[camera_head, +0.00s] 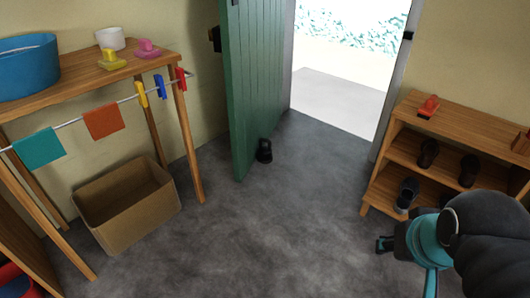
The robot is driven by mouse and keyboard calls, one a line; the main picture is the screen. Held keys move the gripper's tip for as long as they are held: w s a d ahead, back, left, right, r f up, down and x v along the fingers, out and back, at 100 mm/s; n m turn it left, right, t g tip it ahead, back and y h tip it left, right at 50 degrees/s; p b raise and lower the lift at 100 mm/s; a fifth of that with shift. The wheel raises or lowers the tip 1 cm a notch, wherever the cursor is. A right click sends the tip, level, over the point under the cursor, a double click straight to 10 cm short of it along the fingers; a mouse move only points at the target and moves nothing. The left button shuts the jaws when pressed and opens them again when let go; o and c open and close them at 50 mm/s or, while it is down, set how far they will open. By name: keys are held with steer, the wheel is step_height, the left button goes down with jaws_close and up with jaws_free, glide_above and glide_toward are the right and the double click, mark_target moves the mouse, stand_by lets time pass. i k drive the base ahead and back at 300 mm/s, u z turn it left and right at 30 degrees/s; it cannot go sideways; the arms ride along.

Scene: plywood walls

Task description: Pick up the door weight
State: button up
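The door weight (265,151) is a small black block with a handle-like top. It stands upright on the grey floor, close beside the lower edge of the open green door (258,85). My gripper (382,244) is at the lower right, at the end of my black and teal arm. It is well apart from the weight, to its right and nearer the camera. The gripper is small and partly hidden by my arm, so its opening does not show clearly. I see nothing held in it.
A wooden shoe rack (455,120) with dark shoes and a red-orange item stands right, close behind my arm. A wooden table (100,72) and a cardboard box (125,205) stand left. The doorway (340,95) is open. The middle floor is clear.

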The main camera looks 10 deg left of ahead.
mark_target(264, 157)
steer(key=u, duration=0.5)
steer(key=i, duration=2.3)
steer(key=z, duration=0.3)
